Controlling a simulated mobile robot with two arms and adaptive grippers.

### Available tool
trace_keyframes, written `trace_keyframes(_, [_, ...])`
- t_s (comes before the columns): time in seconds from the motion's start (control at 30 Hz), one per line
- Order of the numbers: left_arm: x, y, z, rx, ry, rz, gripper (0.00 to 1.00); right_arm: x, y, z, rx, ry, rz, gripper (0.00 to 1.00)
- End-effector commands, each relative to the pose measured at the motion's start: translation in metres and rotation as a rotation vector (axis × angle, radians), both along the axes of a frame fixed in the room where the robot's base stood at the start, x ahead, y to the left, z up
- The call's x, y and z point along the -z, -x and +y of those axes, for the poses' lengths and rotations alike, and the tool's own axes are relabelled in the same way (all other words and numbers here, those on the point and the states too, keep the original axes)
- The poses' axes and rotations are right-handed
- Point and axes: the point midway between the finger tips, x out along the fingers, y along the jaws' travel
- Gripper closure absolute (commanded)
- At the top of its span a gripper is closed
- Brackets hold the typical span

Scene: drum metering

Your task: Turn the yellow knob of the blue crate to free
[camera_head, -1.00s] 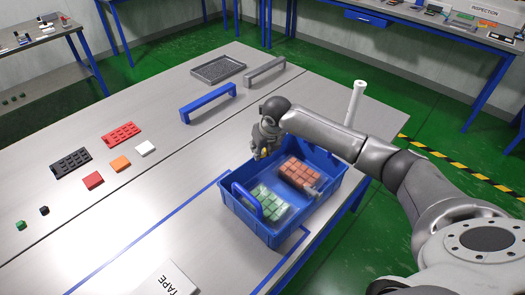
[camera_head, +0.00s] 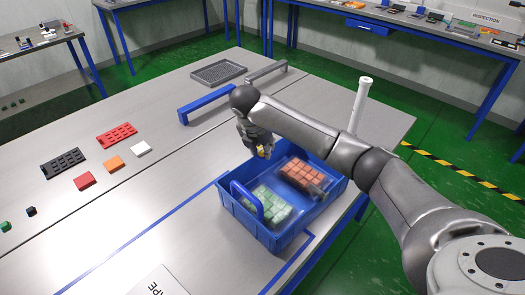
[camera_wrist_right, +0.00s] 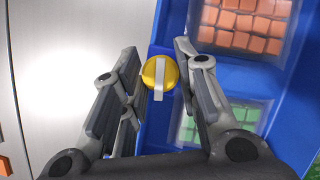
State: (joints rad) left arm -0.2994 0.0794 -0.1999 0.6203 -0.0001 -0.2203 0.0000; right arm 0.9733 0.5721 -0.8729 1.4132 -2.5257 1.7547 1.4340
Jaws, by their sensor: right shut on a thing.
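The blue crate (camera_head: 243,222) stands on the near right part of the table in the head view; its blue wall (camera_wrist_right: 215,75) fills the right of the wrist view. The yellow knob (camera_wrist_right: 159,70) sits at the crate's left side in the wrist view, with a pale bar running up and down on its face. My right gripper (camera_wrist_right: 157,82) is shut on the knob, one finger at each side. In the head view my right gripper (camera_head: 260,148) is above the crate's far left edge and mostly hides the knob. My left gripper is out of view.
The crate holds orange cubes (camera_head: 302,174) and green cubes (camera_head: 270,204) in separate clear bins. A blue handle (camera_head: 243,199) rises at its near left side. A white post (camera_head: 359,105) stands behind the arm.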

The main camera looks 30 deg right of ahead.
Motion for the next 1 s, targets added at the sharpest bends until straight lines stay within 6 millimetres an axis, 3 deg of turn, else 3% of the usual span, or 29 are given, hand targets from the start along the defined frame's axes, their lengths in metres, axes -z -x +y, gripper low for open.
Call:
trace_keyframes(0.3, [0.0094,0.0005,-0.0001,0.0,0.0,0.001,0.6,0.0002,-0.0007,0.001,0.11,-0.002,0.0,0.95])
trace_keyframes(0.83, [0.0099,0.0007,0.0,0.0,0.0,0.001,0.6,-0.0005,-0.0008,0.0009,0.129,-0.002,-0.001,0.95])
trace_keyframes(0.87, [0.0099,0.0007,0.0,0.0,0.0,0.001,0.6,-0.0005,-0.0008,0.0008,0.129,-0.002,-0.001,0.67])
trace_keyframes(1.0, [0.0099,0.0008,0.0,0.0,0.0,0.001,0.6,-0.0002,-0.0007,0.0008,0.128,-0.002,0.0,0.49])
